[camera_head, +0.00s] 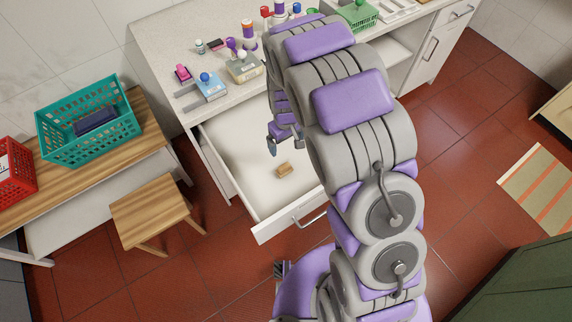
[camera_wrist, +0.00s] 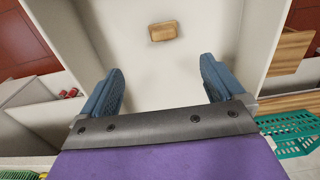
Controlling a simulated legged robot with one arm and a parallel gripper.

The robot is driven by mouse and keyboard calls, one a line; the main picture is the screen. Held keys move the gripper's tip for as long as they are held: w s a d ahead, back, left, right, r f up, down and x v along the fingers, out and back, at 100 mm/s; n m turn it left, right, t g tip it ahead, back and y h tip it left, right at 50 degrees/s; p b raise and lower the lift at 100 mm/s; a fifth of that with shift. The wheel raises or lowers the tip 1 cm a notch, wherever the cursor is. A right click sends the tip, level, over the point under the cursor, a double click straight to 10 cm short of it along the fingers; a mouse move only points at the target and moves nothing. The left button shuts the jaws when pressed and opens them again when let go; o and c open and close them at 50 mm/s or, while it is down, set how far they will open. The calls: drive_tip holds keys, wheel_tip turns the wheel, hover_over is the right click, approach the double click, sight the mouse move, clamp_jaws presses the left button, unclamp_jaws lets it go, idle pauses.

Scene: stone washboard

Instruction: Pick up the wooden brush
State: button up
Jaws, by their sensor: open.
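The wooden brush (camera_head: 285,169) is a small tan block lying on the white floor of an open drawer (camera_head: 238,146). In the wrist view the brush (camera_wrist: 162,31) lies ahead of my fingers, near the top of the picture. My gripper (camera_head: 285,146) hangs over the drawer, just beyond the brush in the head view. In the wrist view my gripper (camera_wrist: 158,88) has its two blue fingers wide apart with nothing between them. The brush is apart from both fingers. My arm hides part of the drawer's right side in the head view.
Drawer walls enclose the brush; its front panel (camera_head: 289,220) faces the floor. The counter (camera_head: 160,40) above holds bottles and dispensers. A wooden stool (camera_head: 155,208) and a bench with a teal basket (camera_head: 90,122) stand at left.

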approach(285, 166)
drive_tip(key=f+b, duration=0.1)
drive_tip(key=f, duration=0.2)
drive_tip(key=f+b, duration=0.1)
drive_tip(key=f, duration=0.2)
drive_tip(key=shift+d, duration=0.2)
drive_tip(key=shift+w+a+f, duration=0.1)
drive_tip(key=shift+a+f, duration=0.3)
drive_tip(key=shift+a, duration=0.05)
wheel_tip(285, 166, down, 4)
drive_tip(key=shift+f+b, duration=0.2)
drive_tip(key=shift+b, duration=0.65)
drive_tip(key=shift+d+f, duration=0.2)
drive_tip(key=shift+d+r, duration=0.1)
drive_tip(key=shift+a, duration=0.4)
drive_tip(key=c, duration=0.7)
drive_tip(key=shift+d, duration=0.3)
drive_tip(key=c, duration=0.4)
